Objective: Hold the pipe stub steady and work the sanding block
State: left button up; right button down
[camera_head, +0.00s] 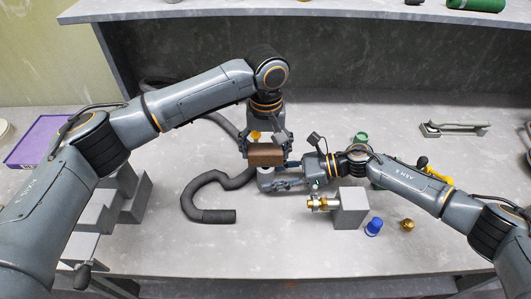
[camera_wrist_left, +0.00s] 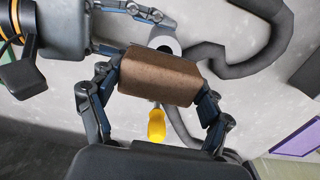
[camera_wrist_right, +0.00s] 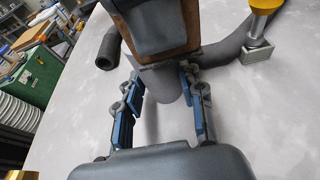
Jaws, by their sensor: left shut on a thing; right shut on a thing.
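The brown sanding block (camera_head: 266,155) is between the fingers of my left gripper (camera_head: 267,147), which is shut on it. The block (camera_wrist_left: 160,76) spans both fingers in the left wrist view. The pipe stub (camera_head: 265,171) is a short pale grey tube just below the block, at my right gripper (camera_head: 283,177). In the right wrist view the stub (camera_wrist_right: 165,86) stands between the fingers of my right gripper, which is shut on it. The block (camera_wrist_right: 175,30) hangs over the stub's upper end; I cannot tell whether they touch. The stub's open end (camera_wrist_left: 166,43) shows in the left wrist view.
A dark curved hose (camera_head: 195,190) lies left of the grippers. Grey stepped blocks (camera_head: 120,200) stand farther left. A grey block with a brass fitting (camera_head: 350,208) stands close to my right arm, near a blue cap (camera_head: 374,226). The front middle of the table is clear.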

dwell(0.3)
pick_arm(q)
jog(key=shift+s+f, duration=0.1)
jog(key=shift+s, duration=1)
jog(key=shift+w, duration=1.15)
jog(key=shift+r, duration=2.15)
